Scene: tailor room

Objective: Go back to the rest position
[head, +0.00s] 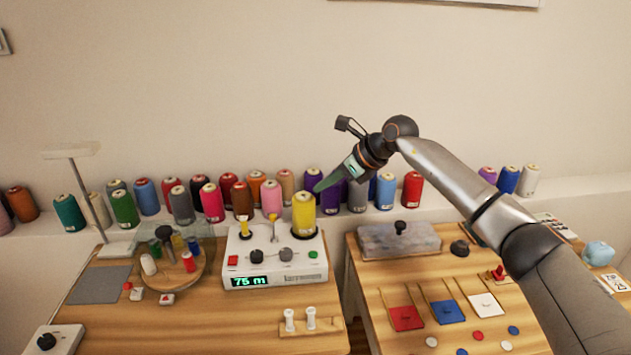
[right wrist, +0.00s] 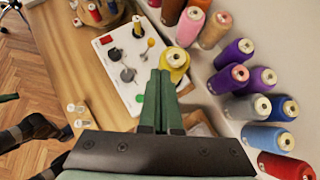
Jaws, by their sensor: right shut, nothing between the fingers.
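My right arm comes in from the right in the head view and reaches over the right table. My right gripper (head: 318,188) points down and to the left, just above and right of the yellow thread cone on the white winding machine. In the right wrist view its green fingers (right wrist: 158,80) are together with nothing between them. The yellow cone (head: 304,214) stands upright on the machine and also shows just beyond the fingertips in the right wrist view (right wrist: 175,62). I cannot tell whether the fingers touch it. My left gripper is not in view.
The white machine (head: 272,262) reads "75 m". A ledge behind holds a row of coloured thread cones (head: 240,200). A round glass-topped holder (head: 170,262) with small spools stands at left.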

